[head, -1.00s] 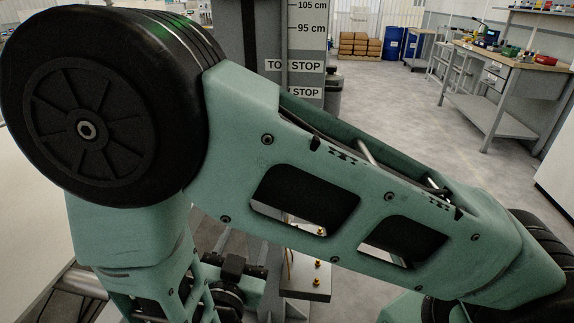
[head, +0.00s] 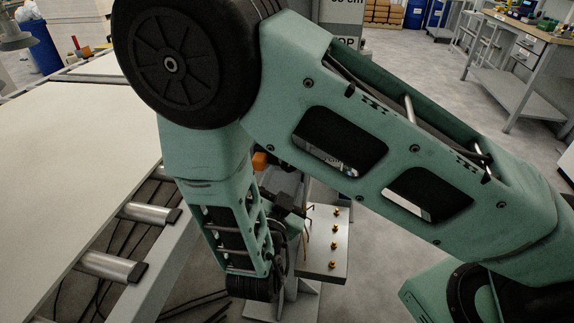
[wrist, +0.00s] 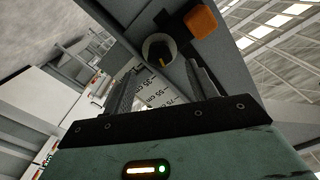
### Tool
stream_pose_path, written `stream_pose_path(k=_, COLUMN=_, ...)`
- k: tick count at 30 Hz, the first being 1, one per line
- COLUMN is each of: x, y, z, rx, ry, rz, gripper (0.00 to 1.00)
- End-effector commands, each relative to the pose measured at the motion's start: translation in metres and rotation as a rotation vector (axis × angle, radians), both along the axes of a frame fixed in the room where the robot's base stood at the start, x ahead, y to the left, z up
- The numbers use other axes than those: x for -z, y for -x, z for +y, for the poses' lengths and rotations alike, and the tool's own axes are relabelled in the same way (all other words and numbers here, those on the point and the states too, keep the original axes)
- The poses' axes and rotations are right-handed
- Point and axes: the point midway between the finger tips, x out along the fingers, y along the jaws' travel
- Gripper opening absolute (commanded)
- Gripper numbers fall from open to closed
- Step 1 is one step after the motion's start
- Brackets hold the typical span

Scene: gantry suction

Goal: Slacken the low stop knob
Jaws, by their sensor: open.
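In the wrist view a round knob (wrist: 158,50), dark with a light rim and a small yellow-orange mark, sits on a grey face beyond my fingertips. No label shows by it, so I cannot tell from the picture whether it is the low stop knob. My gripper (wrist: 163,64) is open, its two fingers pointing towards the knob, which appears between and just past their tips. Nothing is between the fingers. In the head view my arm hides most of the column (head: 340,14), and I cannot make out the knob or the fingertips there.
An orange block (wrist: 201,21) stands out close to the knob. A centimetre scale (wrist: 158,92) runs behind the fingers. In the head view a grey plate with brass pegs (head: 322,262) stands right of my forearm, and a pale table with rollers (head: 75,165) lies left.

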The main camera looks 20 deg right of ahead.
Motion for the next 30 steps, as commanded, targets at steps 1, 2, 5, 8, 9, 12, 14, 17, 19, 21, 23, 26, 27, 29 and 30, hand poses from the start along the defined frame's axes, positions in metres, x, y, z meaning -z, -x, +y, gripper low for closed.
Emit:
stream_pose_path(k=1, x=-0.002, y=-0.008, z=-0.006, rx=0.004, ry=0.001, rz=-0.001, gripper=0.57)
stream_pose_path(k=2, x=-0.002, y=-0.013, z=-0.009, rx=0.003, ry=0.001, rz=-0.001, gripper=0.57)
stream_pose_path(k=5, x=-0.001, y=-0.025, z=-0.018, rx=0.003, ry=0.0, rz=0.0, gripper=0.57)
stream_pose_path(k=8, x=-0.001, y=-0.035, z=-0.023, rx=0.003, ry=0.0, rz=-0.001, gripper=0.57)
stream_pose_path(k=9, x=-0.001, y=-0.037, z=-0.025, rx=0.002, ry=0.001, rz=-0.001, gripper=0.57)
stream_pose_path(k=12, x=0.0, y=-0.041, z=-0.027, rx=0.0, ry=0.0, rz=0.0, gripper=0.57)
stream_pose_path(k=14, x=0.0, y=-0.042, z=-0.028, rx=0.0, ry=0.0, rz=0.001, gripper=0.57)
stream_pose_path(k=17, x=0.0, y=-0.043, z=-0.028, rx=0.0, ry=0.0, rz=0.001, gripper=0.57)
stream_pose_path(k=19, x=0.0, y=-0.043, z=-0.028, rx=0.0, ry=0.0, rz=0.001, gripper=0.57)
stream_pose_path(k=21, x=0.0, y=-0.043, z=-0.028, rx=0.0, ry=0.0, rz=0.0, gripper=0.57)
stream_pose_path(k=23, x=0.0, y=-0.043, z=-0.028, rx=0.0, ry=0.0, rz=0.0, gripper=0.41)
stream_pose_path(k=26, x=0.0, y=-0.043, z=-0.028, rx=0.0, ry=0.0, rz=0.0, gripper=0.13)
stream_pose_path(k=27, x=0.0, y=-0.043, z=-0.028, rx=0.0, ry=0.0, rz=0.0, gripper=0.13)
stream_pose_path(k=29, x=0.0, y=-0.043, z=-0.028, rx=0.0, ry=0.0, rz=0.0, gripper=0.13)
stream_pose_path(k=30, x=0.0, y=-0.042, z=-0.028, rx=0.0, ry=0.001, rz=0.001, gripper=0.13)
